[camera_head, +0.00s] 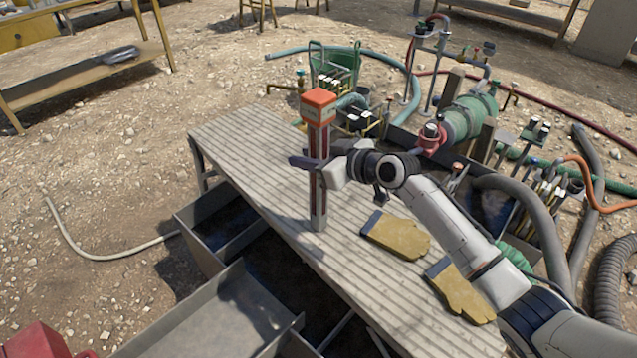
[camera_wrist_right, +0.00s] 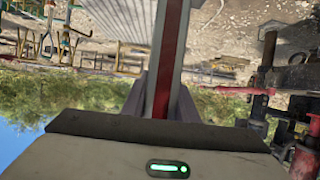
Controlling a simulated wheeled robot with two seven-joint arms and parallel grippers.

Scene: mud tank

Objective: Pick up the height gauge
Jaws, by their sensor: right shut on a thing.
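The height gauge (camera_head: 318,112) is a tall upright post with an orange-red cap and a grey and red shaft. It stands over the slatted wooden bench (camera_head: 240,138); I cannot tell whether its foot touches the bench. My right gripper (camera_head: 316,164) is shut on the gauge's shaft at about mid height, coming from the right. In the right wrist view the shaft (camera_wrist_right: 168,60) runs between the two fingers (camera_wrist_right: 162,106). My left gripper is not in view.
Two yellow gloves (camera_head: 396,235) lie on the bench to the right of the gauge, under my right arm. Open grey metal bins (camera_head: 225,315) stand in front of the bench. A green pump (camera_head: 470,115) and hoses crowd the ground behind. The bench's left end is clear.

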